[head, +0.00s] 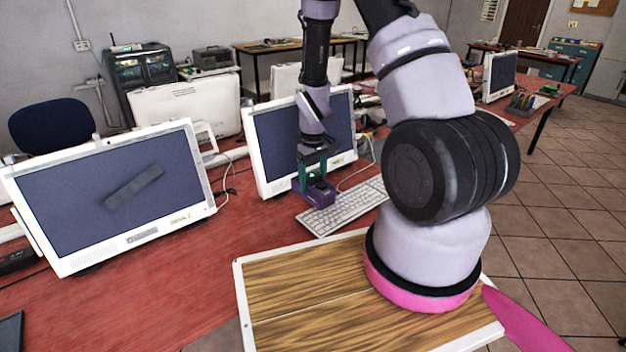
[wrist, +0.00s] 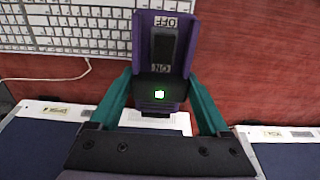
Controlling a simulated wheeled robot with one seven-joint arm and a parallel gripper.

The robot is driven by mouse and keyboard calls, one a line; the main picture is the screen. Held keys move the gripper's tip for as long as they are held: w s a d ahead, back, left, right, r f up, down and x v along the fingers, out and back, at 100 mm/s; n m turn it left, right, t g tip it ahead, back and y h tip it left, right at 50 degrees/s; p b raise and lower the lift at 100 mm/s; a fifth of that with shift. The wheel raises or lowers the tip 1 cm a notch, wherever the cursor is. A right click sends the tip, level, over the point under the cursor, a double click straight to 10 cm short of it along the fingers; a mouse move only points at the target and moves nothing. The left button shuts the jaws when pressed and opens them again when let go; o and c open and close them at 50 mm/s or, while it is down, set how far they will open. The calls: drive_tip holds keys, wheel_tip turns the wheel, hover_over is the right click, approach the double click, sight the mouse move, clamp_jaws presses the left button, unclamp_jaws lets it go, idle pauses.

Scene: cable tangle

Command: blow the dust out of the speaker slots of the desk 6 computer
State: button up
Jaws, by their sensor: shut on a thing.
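My gripper (head: 316,168) has teal fingers shut on a small purple device (head: 317,193), held in front of the second white computer (head: 255,130). In the wrist view the device (wrist: 143,45) sits between the fingertips (wrist: 161,82). It has a dark switch marked OFF and ON and a lit green light. The computer's white lower bezel (wrist: 262,132) runs beyond the device there. The device hides part of the bezel, so I cannot make out speaker slots or dust. Another white computer (head: 70,205) stands at left, with a small panel on its lower bezel. I see no desk number.
A white keyboard (head: 345,208) lies on the red desk (head: 150,300) just below the device. A cable (wrist: 50,77) runs beside it. A wood-patterned board (head: 300,285) with a white rim is in front. Bare red desk lies at left front.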

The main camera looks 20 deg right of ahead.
drive_tip(key=shift+r, duration=3.05)
drive_tip(key=w+d+m, duration=0.2)
drive_tip(key=w, duration=0.1)
drive_tip(key=w+d+r+m, duration=0.1)
drive_tip(key=m, duration=0.1)
drive_tip(key=shift+w+r, duration=0.1)
drive_tip(key=shift+w, duration=0.3)
